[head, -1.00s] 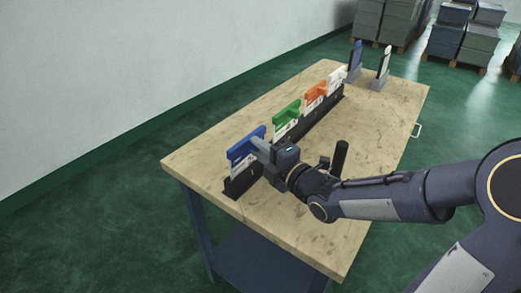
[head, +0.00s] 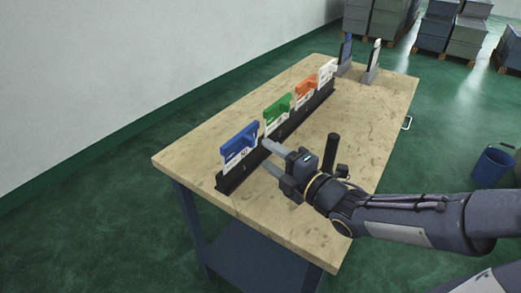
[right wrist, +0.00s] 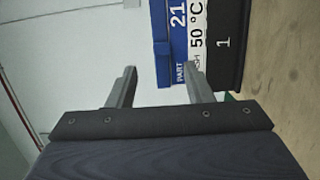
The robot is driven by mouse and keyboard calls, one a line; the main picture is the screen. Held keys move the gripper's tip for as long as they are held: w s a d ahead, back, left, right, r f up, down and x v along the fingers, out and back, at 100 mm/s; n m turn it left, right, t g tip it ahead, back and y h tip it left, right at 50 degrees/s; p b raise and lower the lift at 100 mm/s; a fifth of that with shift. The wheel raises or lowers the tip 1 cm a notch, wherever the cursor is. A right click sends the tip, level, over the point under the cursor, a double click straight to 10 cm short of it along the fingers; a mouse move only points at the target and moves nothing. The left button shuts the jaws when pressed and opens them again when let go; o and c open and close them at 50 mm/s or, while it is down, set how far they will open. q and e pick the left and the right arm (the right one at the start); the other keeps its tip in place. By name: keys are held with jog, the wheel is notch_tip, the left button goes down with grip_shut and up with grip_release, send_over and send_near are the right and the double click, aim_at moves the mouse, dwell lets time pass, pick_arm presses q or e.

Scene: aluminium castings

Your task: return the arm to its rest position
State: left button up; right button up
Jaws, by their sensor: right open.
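My right gripper (head: 268,156) is open and empty over the table, just right of the blue card piece and the black rack. My right arm (head: 400,220) reaches in from the right. My left gripper is not in view.
The black rack (head: 232,181) also holds green (head: 279,113), orange (head: 306,87) and white (head: 327,71) pieces. A dark upright post (head: 331,152) stands near my wrist. A blue bin (head: 492,166) is on the floor.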

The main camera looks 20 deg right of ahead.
jog(key=shift+s+d, duration=0.15)
jog(key=shift+s, duration=0.25)
jog(key=s+d+r+m+g+h+p, duration=0.1)
jog(key=s+d+m+g+h+p, duration=0.45)
jog(key=m, duration=0.85)
jog(key=s+a+m+g+y+p, duration=0.1)
jog(key=s+a+m+g+p, duration=0.2)
jog(key=s+m, duration=0.8)
jog(key=s+g+p, duration=0.1)
jog(key=s+g, duration=0.1)
jog(key=s, duration=0.2)
